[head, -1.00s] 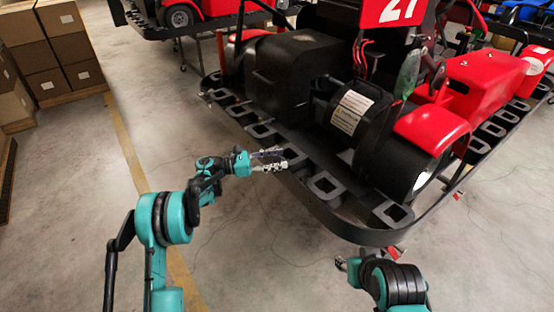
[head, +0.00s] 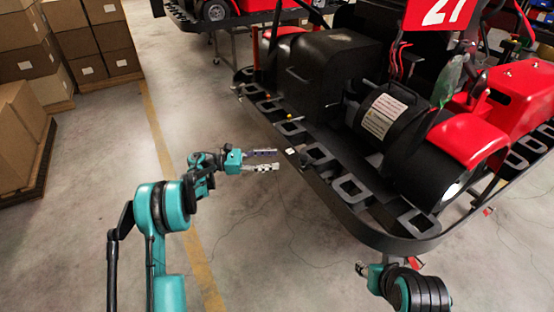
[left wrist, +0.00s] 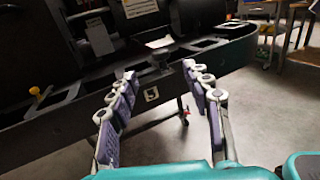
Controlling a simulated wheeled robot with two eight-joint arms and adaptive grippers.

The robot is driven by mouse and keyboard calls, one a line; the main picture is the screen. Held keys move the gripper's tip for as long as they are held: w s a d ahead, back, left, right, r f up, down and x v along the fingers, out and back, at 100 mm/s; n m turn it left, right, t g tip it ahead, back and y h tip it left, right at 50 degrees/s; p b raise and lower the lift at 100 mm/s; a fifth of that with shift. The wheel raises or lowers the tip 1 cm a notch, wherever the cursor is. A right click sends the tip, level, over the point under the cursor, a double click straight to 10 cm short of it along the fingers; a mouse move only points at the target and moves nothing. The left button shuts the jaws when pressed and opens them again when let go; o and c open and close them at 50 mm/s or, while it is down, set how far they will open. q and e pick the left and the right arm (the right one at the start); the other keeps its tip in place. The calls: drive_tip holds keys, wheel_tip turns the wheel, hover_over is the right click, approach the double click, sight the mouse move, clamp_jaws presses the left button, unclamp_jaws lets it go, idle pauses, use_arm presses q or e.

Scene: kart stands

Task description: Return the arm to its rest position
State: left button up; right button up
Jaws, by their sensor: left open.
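My left gripper (head: 278,160) reaches in from the left in the head view, in front of the kart's black front bumper. Its jaws are open and empty. In the left wrist view the two fingers (left wrist: 166,100) stand apart, with bare floor and the bumper beyond them. The left arm is bent at the elbow over the floor. My right arm shows at the bottom right of the head view, below the bumper's corner; part of its gripper (head: 362,268) shows there, but its jaws are too small to read.
The red and black kart (head: 385,120) fills the upper right, with its slotted black bumper (head: 350,185) close to my left gripper. Cardboard boxes (head: 95,40) stand on pallets at the left. Another kart (head: 215,12) stands at the back. The floor around the yellow line (head: 165,150) is clear.

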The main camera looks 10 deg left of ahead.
idle(0.3)
use_arm(q)
drive_tip(key=w+a+r+n+t+y, duration=0.25)
drive_tip(key=r+n+t, duration=0.55)
drive_tip(key=r, duration=0.5)
drive_tip(key=w+a+r+n+t+y, duration=0.1)
drive_tip(key=r+n+t+y, duration=0.45)
drive_tip(key=r+n, duration=0.7)
drive_tip(key=s+a+r+n+t+y, duration=0.3)
drive_tip(key=a+r+n+t+y, duration=0.15)
drive_tip(key=n, duration=0.35)
drive_tip(key=s+a+f+n+g+y, duration=0.4)
drive_tip(key=s+f+n+g+y, duration=0.4)
drive_tip(key=s+n, duration=0.65)
drive_tip(key=s+d+f+n+g+h, duration=0.1)
drive_tip(key=s+d+f+n+g, duration=0.2)
drive_tip(key=s+f, duration=0.7)
drive_tip(key=s+d+f+n+g+h, duration=0.2)
drive_tip(key=s+d+f+n+g, duration=0.1)
drive_tip(key=s+f, duration=0.7)
drive_tip(key=s+n+g, duration=0.1)
drive_tip(key=s+n, duration=0.1)
drive_tip(key=shift+s+d+f, duration=0.15)
drive_tip(key=shift+s+d, duration=0.15)
drive_tip(key=shift+d, duration=0.05)
